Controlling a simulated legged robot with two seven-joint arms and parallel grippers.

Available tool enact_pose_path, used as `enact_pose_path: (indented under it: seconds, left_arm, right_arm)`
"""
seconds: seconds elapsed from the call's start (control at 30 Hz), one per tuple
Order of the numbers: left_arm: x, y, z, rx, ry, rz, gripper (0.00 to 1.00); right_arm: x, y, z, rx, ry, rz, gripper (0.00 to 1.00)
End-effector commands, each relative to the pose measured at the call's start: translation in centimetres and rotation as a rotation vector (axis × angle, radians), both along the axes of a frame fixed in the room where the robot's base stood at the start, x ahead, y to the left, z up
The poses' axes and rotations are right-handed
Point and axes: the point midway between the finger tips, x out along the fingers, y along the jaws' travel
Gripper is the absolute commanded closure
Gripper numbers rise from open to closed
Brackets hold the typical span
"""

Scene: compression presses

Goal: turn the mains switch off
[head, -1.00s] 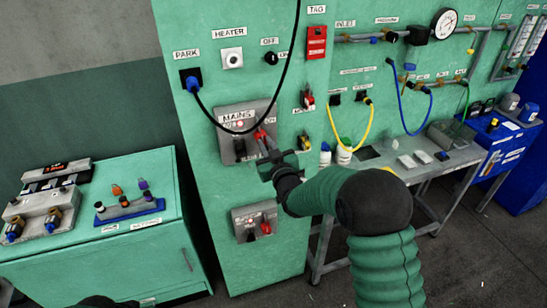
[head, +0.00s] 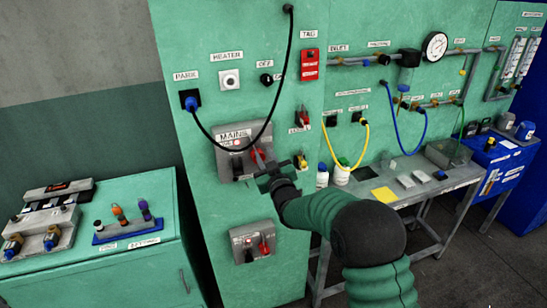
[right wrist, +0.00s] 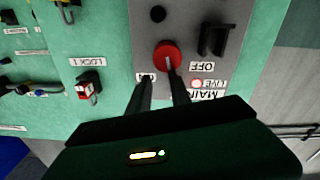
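The mains switch (head: 257,156) is a red rotary knob on a grey plate marked MAINS on the green cabinet. In the right wrist view the red knob (right wrist: 167,55) lies just beyond the fingertips, with the OFF label to its right. A small light beside the LIVE label (right wrist: 196,84) glows red. My right gripper (head: 264,165) is at the plate in front of the knob. In the right wrist view its two dark fingers (right wrist: 161,82) stand apart with a gap, pointing at the knob; contact cannot be told. My left gripper is out of view.
A second grey plate with a red switch (head: 253,242) is below. A red lockout (right wrist: 88,88) hangs beside the mains plate. A green bench (head: 120,270) stands at left.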

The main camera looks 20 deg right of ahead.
Motion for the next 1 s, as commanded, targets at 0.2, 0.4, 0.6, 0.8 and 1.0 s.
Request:
enact_pose_path:
  seconds: [0.2,0.4,0.6,0.8,1.0]
  left_arm:
    - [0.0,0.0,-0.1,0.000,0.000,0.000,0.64]
    - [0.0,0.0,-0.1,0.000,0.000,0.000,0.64]
    - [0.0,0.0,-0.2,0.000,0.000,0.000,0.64]
    - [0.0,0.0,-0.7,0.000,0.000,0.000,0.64]
    - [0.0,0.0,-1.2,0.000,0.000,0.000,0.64]
  right_arm:
    - [0.1,1.3,-0.9,0.003,0.016,0.024,0.44]
    - [0.2,1.3,-0.9,0.002,0.016,0.024,0.43]
    - [1.4,1.4,-1.2,-0.005,0.017,0.016,0.43]
    - [-0.1,1.1,-1.4,-0.003,0.018,0.015,0.43]
    - [-2.2,0.8,-1.4,-0.002,0.017,0.012,0.43]
